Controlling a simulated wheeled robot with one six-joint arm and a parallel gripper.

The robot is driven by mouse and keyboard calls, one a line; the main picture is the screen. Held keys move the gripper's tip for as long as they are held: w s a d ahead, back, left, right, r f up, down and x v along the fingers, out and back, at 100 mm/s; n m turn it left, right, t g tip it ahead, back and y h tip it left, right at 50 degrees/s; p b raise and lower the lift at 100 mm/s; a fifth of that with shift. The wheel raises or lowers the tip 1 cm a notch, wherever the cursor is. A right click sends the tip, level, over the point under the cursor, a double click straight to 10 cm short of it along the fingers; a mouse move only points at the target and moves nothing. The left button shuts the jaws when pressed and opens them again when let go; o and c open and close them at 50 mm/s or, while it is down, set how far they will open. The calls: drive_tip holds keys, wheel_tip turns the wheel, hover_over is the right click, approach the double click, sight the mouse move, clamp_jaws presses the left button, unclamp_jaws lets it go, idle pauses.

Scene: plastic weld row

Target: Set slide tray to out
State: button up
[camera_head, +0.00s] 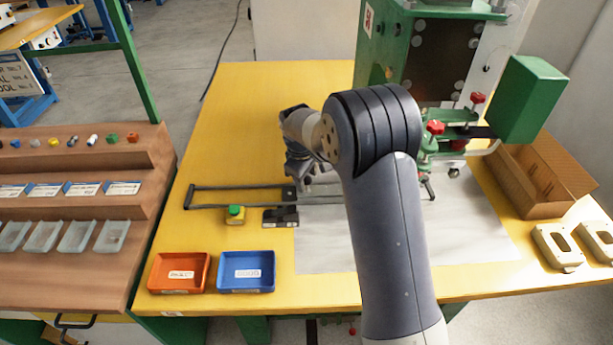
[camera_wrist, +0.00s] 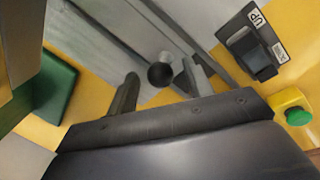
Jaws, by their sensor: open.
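The slide tray is a grey metal plate (camera_wrist: 105,45) between long rails in the wrist view. A black ball knob (camera_wrist: 160,75) on a short grey stem shows at its near end. My gripper (camera_wrist: 160,82) is open, with one finger on each side of the knob in the picture. I cannot tell whether the fingers touch it or how far above it they are. In the head view my gripper (camera_head: 302,183) hangs over the slide's dark rails (camera_head: 240,187), and my arm hides the knob and most of the tray there.
A yellow box with a green button (camera_head: 236,214) and a black switch box (camera_head: 280,217) stand close by the rails. Orange (camera_head: 180,273) and blue (camera_head: 246,272) bins sit in front. The green machine (camera_head: 385,45) stands behind right, with a cardboard box (camera_head: 540,180).

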clamp_jaws()
idle(0.4)
